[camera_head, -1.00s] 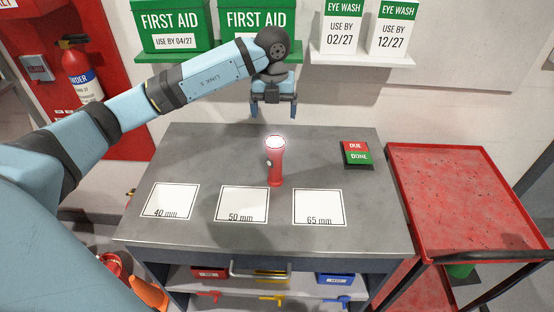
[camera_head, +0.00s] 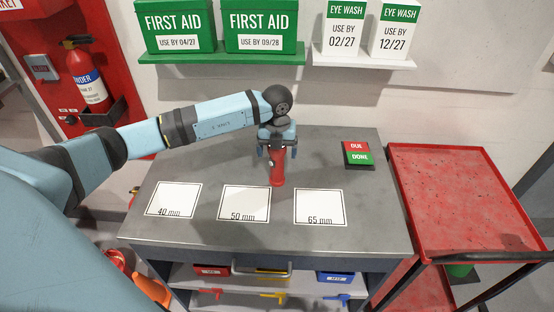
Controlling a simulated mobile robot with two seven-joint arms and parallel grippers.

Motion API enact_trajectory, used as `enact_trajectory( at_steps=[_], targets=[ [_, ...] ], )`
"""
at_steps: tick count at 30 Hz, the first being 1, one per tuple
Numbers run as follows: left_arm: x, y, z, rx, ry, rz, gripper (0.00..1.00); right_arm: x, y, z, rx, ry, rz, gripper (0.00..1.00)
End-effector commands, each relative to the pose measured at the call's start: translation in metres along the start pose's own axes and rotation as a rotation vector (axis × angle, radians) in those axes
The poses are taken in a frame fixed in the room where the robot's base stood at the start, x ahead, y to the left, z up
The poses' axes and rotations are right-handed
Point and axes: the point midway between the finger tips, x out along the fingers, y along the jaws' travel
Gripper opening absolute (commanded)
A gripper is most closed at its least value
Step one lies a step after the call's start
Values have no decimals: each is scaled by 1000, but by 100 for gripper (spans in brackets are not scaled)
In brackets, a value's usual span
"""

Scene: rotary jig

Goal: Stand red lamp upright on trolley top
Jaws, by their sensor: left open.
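The red lamp (camera_head: 277,170) stands upright on the grey workbench (camera_head: 320,165), behind the gap between the 50 mm and 65 mm squares. My left gripper (camera_head: 277,154) points down over the lamp's upper part, with a finger at each side, and is open. The gripper hides the lamp's lit top. Whether the fingers touch the lamp, I cannot tell. The trolley's red top (camera_head: 455,200) is to the right of the bench and looks empty. My right gripper is not in view.
A red and green DUE/DONE block (camera_head: 357,154) sits at the bench's right rear. White squares marked 40 mm (camera_head: 174,198), 50 mm (camera_head: 244,202) and 65 mm (camera_head: 320,205) lie along the front. Shelves with first aid boxes (camera_head: 262,24) and eye wash boxes (camera_head: 396,28) hang behind. The trolley has a dark handle (camera_head: 490,257).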

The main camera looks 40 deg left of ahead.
Motion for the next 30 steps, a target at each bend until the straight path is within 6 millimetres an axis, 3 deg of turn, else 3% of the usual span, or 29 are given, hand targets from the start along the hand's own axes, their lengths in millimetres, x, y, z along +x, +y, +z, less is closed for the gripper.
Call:
enact_trajectory(
  at_steps=[8, 15, 17, 25, 30],
  targets=[
    [7, 0, 0, 0, -1, 0, 87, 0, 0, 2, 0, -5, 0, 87],
    [6, 0, 0, 0, -1, 0, 32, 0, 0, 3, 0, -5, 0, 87],
    [6, 0, 0, -1, -1, -1, 27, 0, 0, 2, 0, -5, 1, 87],
    [4, 0, 1, -1, -2, -1, 27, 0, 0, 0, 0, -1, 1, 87],
    [-9, 0, 1, 0, -2, -2, 27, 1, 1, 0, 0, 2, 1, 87]
  ],
)
